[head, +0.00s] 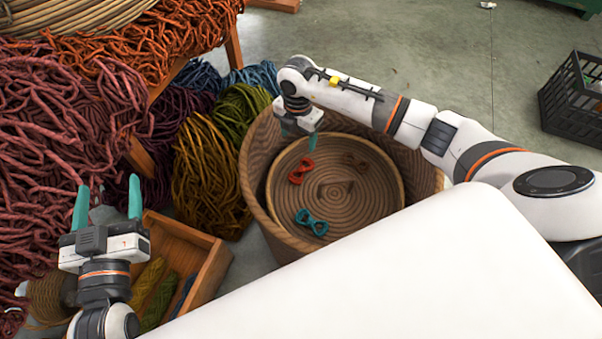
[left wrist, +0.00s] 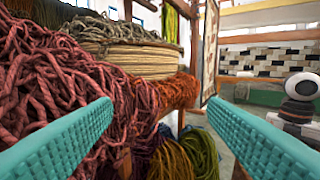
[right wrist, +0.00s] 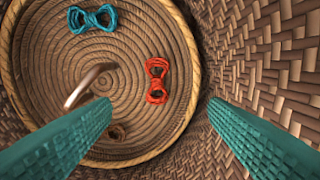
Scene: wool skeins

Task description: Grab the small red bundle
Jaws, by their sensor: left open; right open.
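The small red bundle (head: 301,171) lies at the left side of the coiled floor inside the round wooden-looking basket (head: 253,165). In the right wrist view the red bundle (right wrist: 157,81) shows between my two fingers, beyond their tips. My right gripper (head: 298,143) is open and empty, pointing down into the basket above the bundle. Its fingers also frame the right wrist view (right wrist: 160,105). My left gripper (head: 107,205) is open and empty, well left of the basket, over the wooden crate's side. In the left wrist view its teal fingers (left wrist: 165,110) stand wide apart facing wool piles.
A teal bundle (head: 311,222) and a brown bundle (head: 356,162) also lie in the basket. Its woven wall stands close around my right gripper. A black crate (head: 571,112) stands far right.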

